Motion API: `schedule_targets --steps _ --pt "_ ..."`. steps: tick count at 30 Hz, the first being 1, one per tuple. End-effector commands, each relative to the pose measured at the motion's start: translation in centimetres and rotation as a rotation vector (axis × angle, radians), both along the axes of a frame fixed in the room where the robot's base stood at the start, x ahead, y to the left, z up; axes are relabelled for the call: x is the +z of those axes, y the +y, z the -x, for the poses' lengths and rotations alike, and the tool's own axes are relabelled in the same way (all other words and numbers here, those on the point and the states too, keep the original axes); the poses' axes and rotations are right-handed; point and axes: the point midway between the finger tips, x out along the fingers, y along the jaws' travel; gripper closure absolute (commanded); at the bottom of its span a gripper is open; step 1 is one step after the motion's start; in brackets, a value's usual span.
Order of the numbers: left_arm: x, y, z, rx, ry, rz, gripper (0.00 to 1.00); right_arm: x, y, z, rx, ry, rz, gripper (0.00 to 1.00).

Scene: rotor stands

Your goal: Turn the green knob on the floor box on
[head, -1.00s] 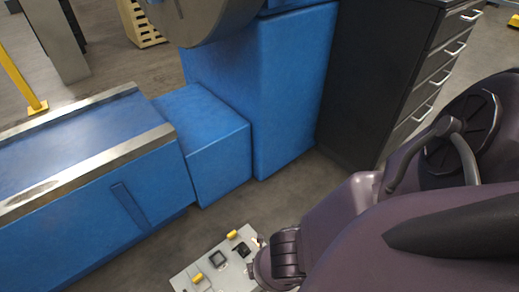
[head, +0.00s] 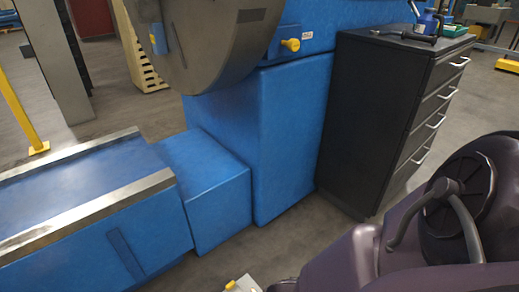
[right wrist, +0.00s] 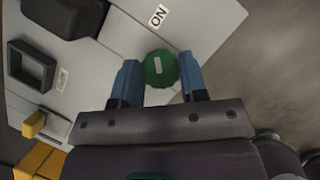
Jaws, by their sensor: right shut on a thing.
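The floor box (right wrist: 203,25) is a light grey panel, seen from close up in the right wrist view. Its round green knob (right wrist: 160,74) sits between the two blue fingers of my right gripper (right wrist: 160,68), which is shut on it. The knob has a small pale line on top that points up the picture, roughly towards the white "ON" label (right wrist: 158,16). In the head view only a corner of the box (head: 243,285) shows at the bottom edge, and the knob is out of that picture. My left gripper is not in view.
The box also carries a black square frame (right wrist: 32,65), a dark block (right wrist: 65,14) and yellow parts (right wrist: 35,124).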

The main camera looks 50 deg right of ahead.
Motion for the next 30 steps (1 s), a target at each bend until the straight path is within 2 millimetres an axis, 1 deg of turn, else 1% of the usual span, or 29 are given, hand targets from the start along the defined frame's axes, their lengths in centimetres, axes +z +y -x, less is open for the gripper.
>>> schedule_targets --steps 4,5,9,17,20,23,26,30 --pt "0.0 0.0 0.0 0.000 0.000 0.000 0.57 0.0 0.0 0.1 -0.004 0.000 -0.001 0.84" --pt "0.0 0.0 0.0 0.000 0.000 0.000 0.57 0.0 0.0 0.1 -0.004 0.000 -0.001 0.58" --pt "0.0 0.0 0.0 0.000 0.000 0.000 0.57 0.0 0.0 0.1 -0.003 0.000 -0.001 0.36" --pt "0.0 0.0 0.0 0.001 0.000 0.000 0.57 0.0 0.0 0.0 -0.001 0.000 0.000 0.35" --pt "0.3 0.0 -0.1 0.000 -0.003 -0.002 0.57 0.3 0.1 0.0 -0.001 -0.002 -0.001 0.35" --pt "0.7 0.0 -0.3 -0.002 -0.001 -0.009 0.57 1.1 0.3 -0.2 -0.001 -0.006 -0.001 0.35" --pt "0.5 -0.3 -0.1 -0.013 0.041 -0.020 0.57 2.3 0.7 -0.3 0.000 -0.011 -0.002 0.35" --pt "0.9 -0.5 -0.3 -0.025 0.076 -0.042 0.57 4.2 1.2 -0.2 -0.001 -0.015 -0.002 0.35"
